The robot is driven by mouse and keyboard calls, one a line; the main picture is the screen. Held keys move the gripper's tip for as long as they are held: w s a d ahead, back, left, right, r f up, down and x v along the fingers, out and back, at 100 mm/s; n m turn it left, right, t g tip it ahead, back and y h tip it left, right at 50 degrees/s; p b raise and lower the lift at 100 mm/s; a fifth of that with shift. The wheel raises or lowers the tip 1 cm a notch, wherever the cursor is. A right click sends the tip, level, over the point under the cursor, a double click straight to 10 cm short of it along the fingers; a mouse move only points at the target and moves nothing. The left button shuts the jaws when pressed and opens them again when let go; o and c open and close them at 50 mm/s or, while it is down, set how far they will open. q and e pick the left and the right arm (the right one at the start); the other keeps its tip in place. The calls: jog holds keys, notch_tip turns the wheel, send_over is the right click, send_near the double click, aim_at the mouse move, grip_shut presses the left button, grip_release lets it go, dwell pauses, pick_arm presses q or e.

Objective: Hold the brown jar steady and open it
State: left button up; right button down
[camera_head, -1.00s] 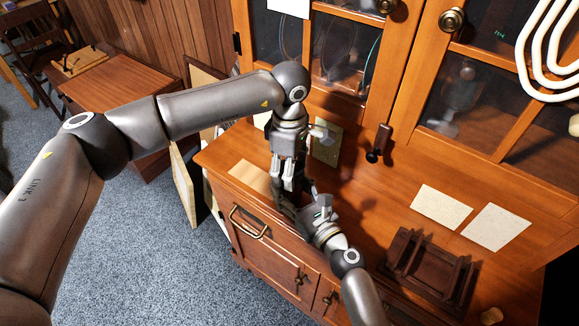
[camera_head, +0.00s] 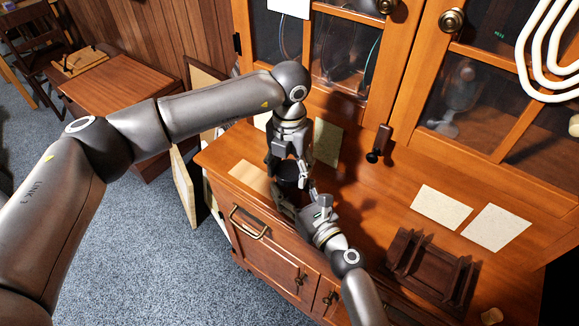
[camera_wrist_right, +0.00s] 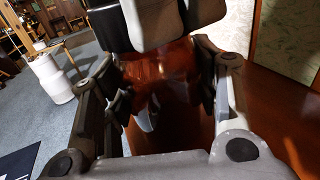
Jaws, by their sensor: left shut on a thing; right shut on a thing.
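The brown jar (camera_wrist_right: 160,72) is glossy red-brown and fills the middle of the right wrist view, between the fingers of my right gripper (camera_wrist_right: 160,105). In the head view my right gripper (camera_head: 293,203) is shut on it low down, near the cabinet's front left. A dark round lid (camera_head: 289,170) shows above it. My left gripper (camera_head: 290,168) comes down from above and is shut on the lid, its fingers on either side. Whether lid and jar are apart is hidden.
The wooden cabinet top (camera_head: 350,205) is clear to the right of the grippers, up to a dark wooden rack (camera_head: 430,275) and two pale sheets (camera_head: 441,206). Glass doors (camera_head: 345,50) rise behind. The cabinet's front edge is close to the jar.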

aim_at(290, 169)
pick_arm(q)
jog(key=n, duration=0.7)
jog(key=shift+n, duration=0.3)
pick_arm(e)
jog(key=shift+f, duration=0.1)
pick_arm(q)
jog(key=n, duration=0.8)
jog(key=shift+r, duration=0.2)
jog(key=shift+r, duration=0.95)
jog(key=shift+r, duration=2)
pick_arm(e)
jog(key=shift+c, duration=2.2)
grip_release()
